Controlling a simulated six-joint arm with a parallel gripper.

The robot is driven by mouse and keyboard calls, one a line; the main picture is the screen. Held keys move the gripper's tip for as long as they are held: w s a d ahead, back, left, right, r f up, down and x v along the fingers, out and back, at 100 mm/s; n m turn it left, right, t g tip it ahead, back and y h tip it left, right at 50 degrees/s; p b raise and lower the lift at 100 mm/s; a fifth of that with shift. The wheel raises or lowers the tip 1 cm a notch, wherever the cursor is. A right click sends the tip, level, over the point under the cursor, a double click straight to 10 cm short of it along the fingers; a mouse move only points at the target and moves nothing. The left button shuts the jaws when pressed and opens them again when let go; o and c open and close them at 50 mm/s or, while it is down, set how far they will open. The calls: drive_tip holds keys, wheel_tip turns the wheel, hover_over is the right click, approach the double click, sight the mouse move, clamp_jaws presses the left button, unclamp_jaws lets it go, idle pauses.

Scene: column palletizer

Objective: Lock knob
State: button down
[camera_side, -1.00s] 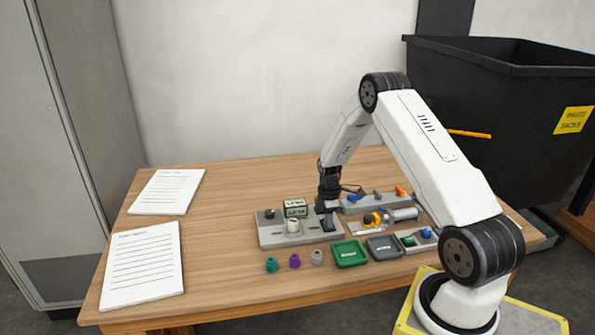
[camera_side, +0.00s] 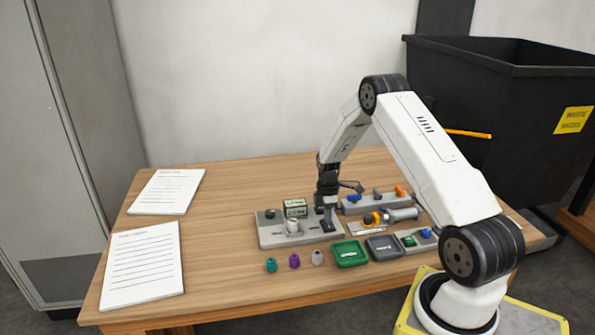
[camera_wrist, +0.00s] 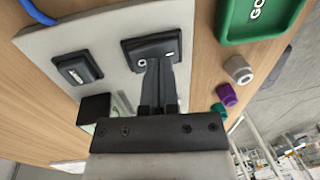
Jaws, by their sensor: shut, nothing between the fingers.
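The grey fixture plate (camera_side: 268,240) lies on the table, and it also shows in the wrist view (camera_wrist: 112,50). On its right part is a black block with white marks (camera_wrist: 155,45), one round and one a short bar. My gripper (camera_wrist: 158,64) is shut and empty, its fingertips over the near edge of this block. I cannot tell whether they touch. My fingers hide part of the block, and I cannot make out a separate knob on it. A second black piece (camera_wrist: 78,68) sits beside it on the plate. My gripper also shows in the side view (camera_side: 327,212).
On the plate stand a dark round piece (camera_side: 270,214), a green-and-white box (camera_side: 295,207) and a pale cylinder (camera_side: 292,226). In front lie small green, purple and grey pieces (camera_side: 294,260), a green tray (camera_side: 350,262) and a grey tray (camera_side: 383,255). The table's left has papers.

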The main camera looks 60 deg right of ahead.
sight(329, 228)
drive_tip(key=shift+r, duration=0.15)
wheel_tip(329, 228, up, 14)
drive_tip(key=s+a, duration=0.1)
drive_tip(key=shift+s+a+f, duration=0.2)
drive_tip(key=shift+s+a, duration=0.1)
idle(0.5)
drive_tip(key=a+r+m+t+h, duration=0.1)
drive_tip(key=a+r+m, duration=0.25)
drive_tip(key=a, duration=1.05)
drive_tip(key=s+a+m+t, duration=0.2)
drive_tip(key=s+a+m, duration=0.3)
drive_tip(key=s+a, duration=0.4)
drive_tip(key=a, duration=0.4)
drive_tip(key=shift+a+f+t, duration=0.2)
drive_tip(key=shift+a+t, duration=0.05)
drive_tip(key=shift+t, duration=0.15)
drive_tip(key=shift+m, duration=0.25)
